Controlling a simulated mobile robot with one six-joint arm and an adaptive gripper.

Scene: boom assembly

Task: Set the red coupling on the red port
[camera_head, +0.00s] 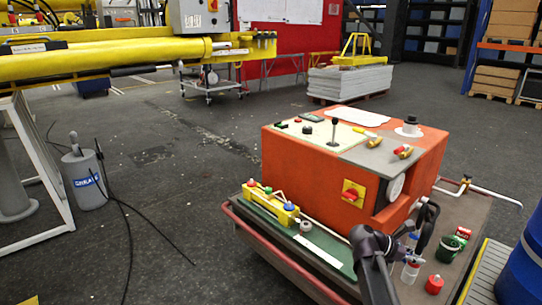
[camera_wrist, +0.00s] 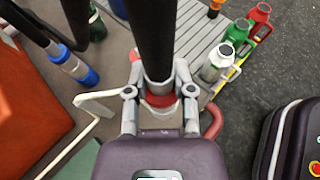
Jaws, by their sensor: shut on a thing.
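My gripper (camera_wrist: 160,98) is shut on the red coupling (camera_wrist: 160,101), which shows as a red ring between the two fingers under a thick black hose. In the head view my gripper (camera_head: 404,258) is in front of the orange machine, and the red coupling (camera_head: 413,267) shows beside it, with a pale lower part. Its lower end is hidden in the wrist view. A yellow block (camera_head: 275,206) with red, green and blue tops stands on the cart's left side, apart from my gripper. Its red top (camera_head: 252,183) is at the far left end; whether it is the red port I cannot tell.
The orange machine (camera_head: 320,170) fills much of the cart. A blue hose end (camera_wrist: 78,68) hangs left in the wrist view. Red, green and silver handled fittings (camera_wrist: 220,62) stand to the right. A green cup (camera_head: 449,247) and a blue drum (camera_head: 525,265) are at the right.

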